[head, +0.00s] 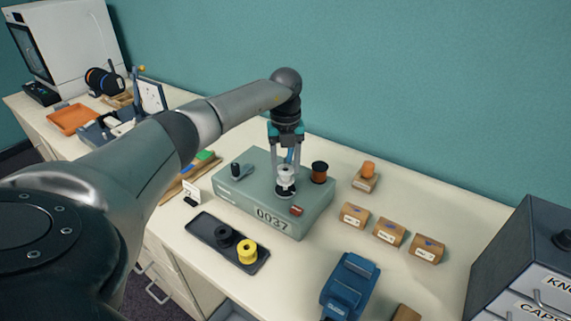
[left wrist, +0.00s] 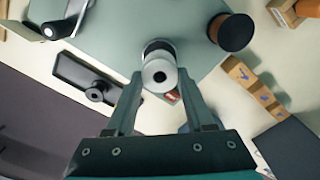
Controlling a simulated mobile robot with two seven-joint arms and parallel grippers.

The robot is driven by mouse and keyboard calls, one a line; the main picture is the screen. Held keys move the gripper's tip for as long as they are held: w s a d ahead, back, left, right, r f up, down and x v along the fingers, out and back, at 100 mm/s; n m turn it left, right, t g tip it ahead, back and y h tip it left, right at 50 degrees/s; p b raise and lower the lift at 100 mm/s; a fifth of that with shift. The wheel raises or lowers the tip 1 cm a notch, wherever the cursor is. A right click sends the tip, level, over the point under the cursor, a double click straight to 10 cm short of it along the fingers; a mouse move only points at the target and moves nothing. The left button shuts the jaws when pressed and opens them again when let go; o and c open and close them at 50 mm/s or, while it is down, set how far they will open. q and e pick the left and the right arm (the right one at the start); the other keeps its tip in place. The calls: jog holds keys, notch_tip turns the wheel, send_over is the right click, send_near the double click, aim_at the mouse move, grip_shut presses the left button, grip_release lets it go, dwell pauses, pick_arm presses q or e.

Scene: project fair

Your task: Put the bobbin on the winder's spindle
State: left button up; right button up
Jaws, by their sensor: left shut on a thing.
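The winder (head: 238,187) is a grey-green box marked 0037 on the table; its top also fills the upper middle of the left wrist view (left wrist: 110,25). My left gripper (head: 286,168) points down over the winder and is shut on a white bobbin (head: 286,173), seen end-on between the fingers in the left wrist view (left wrist: 158,76). Directly below the bobbin is a black and white round part (head: 285,190) on the winder's top, where the spindle would be. My right gripper is not in view.
A copper-coloured spool (head: 319,172) stands on the winder close to the right of my gripper. A dark tray (head: 204,228) with a black bobbin (head: 223,236) and a yellow bobbin (head: 247,251) lies in front. Small cardboard boxes (head: 389,233) and a blue device (head: 347,287) are to the right.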

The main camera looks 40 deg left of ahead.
pick_arm(q)
jog(key=shift+f+b, duration=0.35)
jog(key=shift+f, duration=0.4)
jog(key=shift+f, duration=0.55)
dwell(0.4)
jog(key=o, duration=1.4)
jog(key=shift+r, duration=0.1)
notch_tip(320, 180, up, 15)
jog(key=shift+r, duration=0.1)
